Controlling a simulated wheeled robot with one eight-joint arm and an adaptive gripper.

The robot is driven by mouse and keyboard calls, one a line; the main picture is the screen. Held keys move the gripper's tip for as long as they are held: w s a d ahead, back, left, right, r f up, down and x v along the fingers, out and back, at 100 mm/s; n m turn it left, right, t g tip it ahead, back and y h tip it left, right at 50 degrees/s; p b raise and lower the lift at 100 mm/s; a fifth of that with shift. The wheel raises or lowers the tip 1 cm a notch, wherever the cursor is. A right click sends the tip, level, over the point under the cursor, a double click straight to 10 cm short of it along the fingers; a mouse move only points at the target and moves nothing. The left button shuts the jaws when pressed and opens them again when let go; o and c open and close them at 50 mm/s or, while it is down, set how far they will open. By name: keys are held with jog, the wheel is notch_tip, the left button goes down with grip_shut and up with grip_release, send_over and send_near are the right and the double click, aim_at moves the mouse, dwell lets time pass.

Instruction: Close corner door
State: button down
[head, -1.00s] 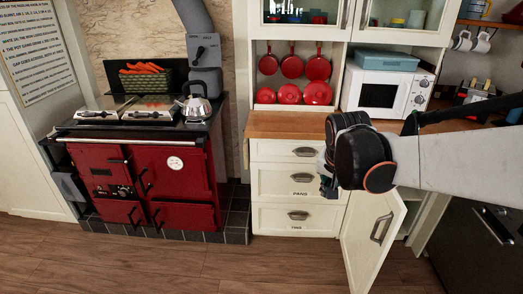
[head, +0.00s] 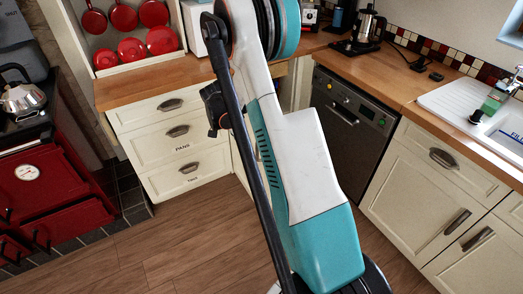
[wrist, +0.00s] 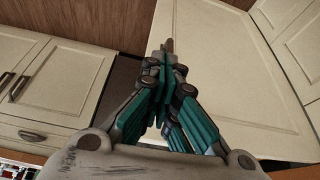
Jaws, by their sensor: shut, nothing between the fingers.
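In the wrist view a large cream panel (wrist: 235,75), seemingly the corner door, fills the right side, close behind my gripper (wrist: 165,60). My gripper is shut and empty, its fingertips at the panel's left edge. I cannot tell whether they touch it. In the head view part of my gripper (head: 214,106) shows as a dark shape in front of the drawers, left of my arm. My arm hides most of the corner there, so the door's angle and handle cannot be seen.
Cream drawers (head: 178,135) stand left of the corner and a dark dishwasher (head: 345,130) right of it. Sink cabinets (head: 430,185) run along the right. The red stove (head: 50,190) is at the left. Wooden floor (head: 180,250) is clear in front of the drawers.

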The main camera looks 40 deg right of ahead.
jog(key=s+d+f+b, duration=0.2)
jog(key=d+f+b, duration=0.3)
jog(key=d+f, duration=0.3)
jog(key=shift+s+d+f+m, duration=0.15)
jog(key=shift+d+f+m, duration=0.2)
jog(key=shift+f, duration=1.15)
